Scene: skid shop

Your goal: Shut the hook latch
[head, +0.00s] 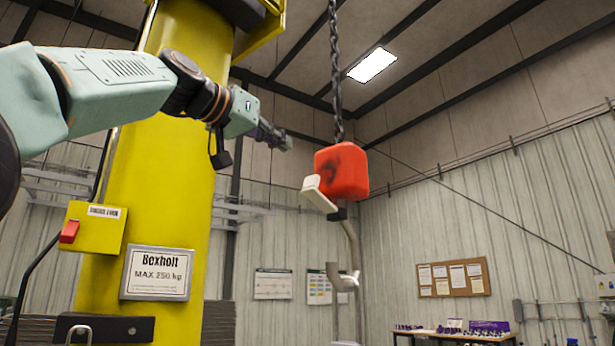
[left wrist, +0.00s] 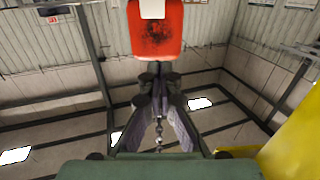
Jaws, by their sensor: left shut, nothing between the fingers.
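The lifting hook hangs from a red block (head: 342,172), with a grey curved shank (head: 350,245) and the hook's tip (head: 347,281) below. The pale latch (head: 318,195) sticks out up and left from under the block, apart from the hook's tip. My left gripper (head: 284,141) is shut and empty, up and left of the block, and appears apart from it. In the left wrist view my left gripper (left wrist: 155,72) points toward the red block (left wrist: 155,38), with the latch (left wrist: 152,9) at the top edge. My right gripper is not in view.
A chain (head: 336,75) holds the block from above. A yellow column (head: 165,200) with a control box (head: 93,228) and a load sign (head: 157,273) stands at left, behind my arm. A table (head: 455,336) stands far back. The air around the hook is clear.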

